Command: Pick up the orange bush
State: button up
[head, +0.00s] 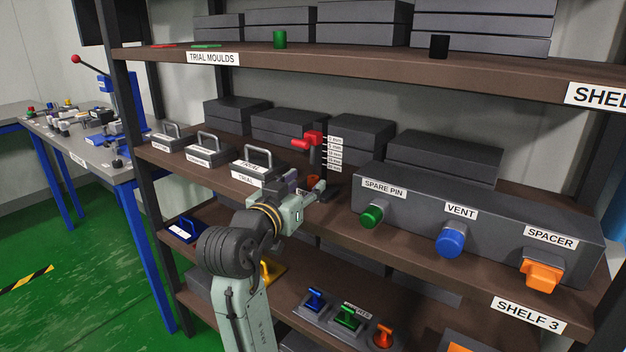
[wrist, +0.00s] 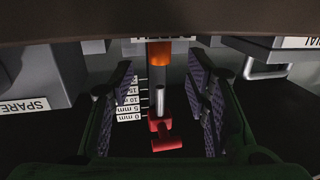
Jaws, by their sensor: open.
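The orange bush (wrist: 159,53) shows in the wrist view as a short upright orange cylinder, upper middle, seen between the two fingers. In the head view only a small part of the orange bush (head: 313,181) shows, just behind my gripper (head: 315,190) on the middle shelf. My gripper (wrist: 158,95) is open, with one dark padded finger on each side and nothing held. Whether the fingers are level with the bush or short of it, I cannot tell.
A red-topped gauge post (head: 314,140) with a millimetre scale (head: 334,155) stands close behind the bush; its red part (wrist: 164,135) shows in the wrist view. Handled blocks (head: 258,168) stand left, a grey box with plugs (head: 480,215) right. The upper shelf (head: 350,62) overhangs.

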aim_at(313, 184)
jog(key=shift+x, duration=1.35)
jog(key=shift+f, duration=0.1)
jog(key=shift+c, duration=0.5)
grip_shut()
